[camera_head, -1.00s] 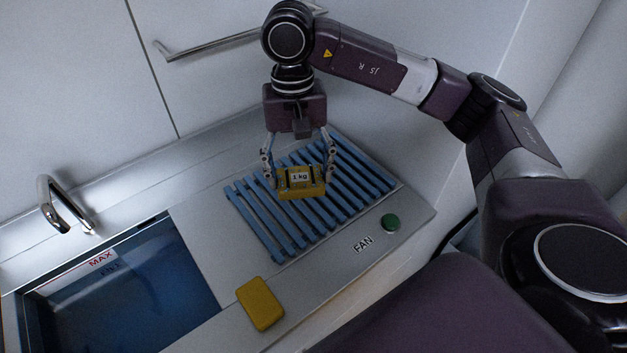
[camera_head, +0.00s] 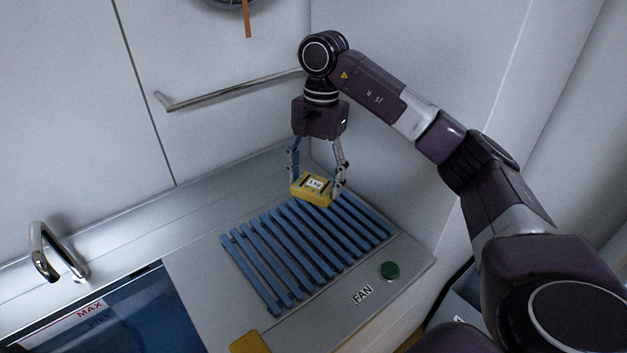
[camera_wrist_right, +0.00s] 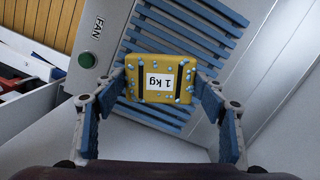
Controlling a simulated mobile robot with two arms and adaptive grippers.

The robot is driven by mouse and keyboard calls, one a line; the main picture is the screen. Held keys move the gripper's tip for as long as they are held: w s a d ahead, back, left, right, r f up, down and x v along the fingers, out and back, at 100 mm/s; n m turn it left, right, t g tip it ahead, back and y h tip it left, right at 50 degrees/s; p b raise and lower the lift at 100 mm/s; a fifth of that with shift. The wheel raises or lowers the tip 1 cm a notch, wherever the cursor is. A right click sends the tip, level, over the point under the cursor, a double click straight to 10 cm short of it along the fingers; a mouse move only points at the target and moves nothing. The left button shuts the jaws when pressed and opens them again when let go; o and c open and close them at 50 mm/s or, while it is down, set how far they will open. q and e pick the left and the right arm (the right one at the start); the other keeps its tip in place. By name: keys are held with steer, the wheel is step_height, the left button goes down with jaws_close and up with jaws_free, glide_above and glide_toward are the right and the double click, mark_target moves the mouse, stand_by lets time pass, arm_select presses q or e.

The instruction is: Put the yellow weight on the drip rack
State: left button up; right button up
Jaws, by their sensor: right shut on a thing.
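The yellow weight (camera_head: 312,190) carries a white "1 kg" label and sits between the fingers of my right gripper (camera_head: 318,188), which is shut on it. In the right wrist view the weight (camera_wrist_right: 160,79) has pale blue droplets on its face, with the gripper fingers (camera_wrist_right: 160,95) at both sides. The blue slatted drip rack (camera_head: 290,262) lies on the steel counter. The weight is over the rack's far edge; a gap under it is hard to judge. My left gripper is out of view.
A yellow block (camera_head: 250,343) lies on the counter's front edge. A green FAN button (camera_head: 389,271) is right of the rack. A water-filled basin (camera_head: 150,315) with a tap (camera_head: 50,252) is at left. A wall rail (camera_head: 230,92) runs behind.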

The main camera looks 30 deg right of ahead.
step_height(320, 180, down, 12)
steer(key=shift+r+p, duration=0.25)
steer(key=shift+p, duration=1)
step_height(320, 180, down, 4)
steer(key=shift+f+p, duration=0.1)
steer(key=shift+p, duration=0.5)
steer(key=shift+w, duration=0.1)
steer(key=shift+f, duration=0.15)
steer(key=o, duration=1.6)
steer(key=shift+f, duration=0.15)
steer(key=o, duration=0.5)
steer(key=shift+c, duration=0.2)
